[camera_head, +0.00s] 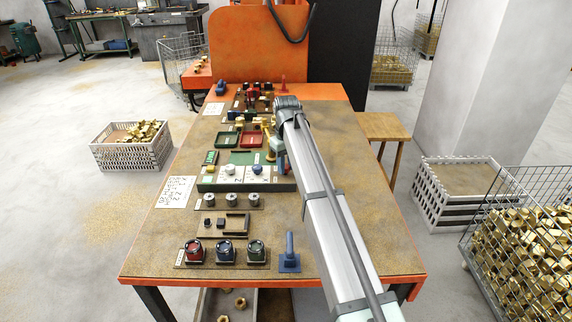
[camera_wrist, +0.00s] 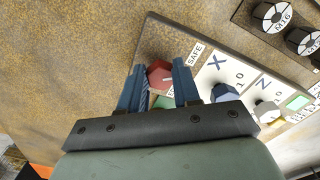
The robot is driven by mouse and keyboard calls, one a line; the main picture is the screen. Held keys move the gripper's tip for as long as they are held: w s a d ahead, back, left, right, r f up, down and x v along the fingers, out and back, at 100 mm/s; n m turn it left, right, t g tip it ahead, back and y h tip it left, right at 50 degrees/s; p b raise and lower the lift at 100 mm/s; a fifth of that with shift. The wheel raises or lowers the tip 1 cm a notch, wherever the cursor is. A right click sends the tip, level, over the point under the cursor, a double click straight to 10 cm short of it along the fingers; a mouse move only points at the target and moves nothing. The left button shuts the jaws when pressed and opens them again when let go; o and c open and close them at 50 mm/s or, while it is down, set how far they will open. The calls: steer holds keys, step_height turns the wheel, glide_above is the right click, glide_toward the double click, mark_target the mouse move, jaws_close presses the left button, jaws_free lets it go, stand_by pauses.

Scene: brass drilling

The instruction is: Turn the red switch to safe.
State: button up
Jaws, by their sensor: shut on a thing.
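The red switch (camera_wrist: 159,76) sits at the edge of a white control panel (camera_wrist: 206,74) in the wrist view. A "SAFE" label (camera_wrist: 196,51) is printed just beside it. My gripper (camera_wrist: 160,78) has its two blue fingers on either side of the switch, shut on it. A small green patch shows between the fingers below the switch. Which way the switch points is hard to tell.
Blue X and white Z knobs (camera_wrist: 228,92) stand right of the fingers. Grey round parts (camera_head: 231,200) line a strip in front of the panel. Red and green trays (camera_head: 251,140) lie behind it. A blue upright handle (camera_head: 289,252) stands near the front edge. The table's left side is mostly clear.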

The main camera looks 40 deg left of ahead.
steer(key=shift+n, duration=0.3)
stand_by(0.4)
steer(key=o, duration=1.1)
steer(key=shift+c, duration=0.2)
step_height(320, 180, up, 14)
steer(key=shift+f, duration=0.1)
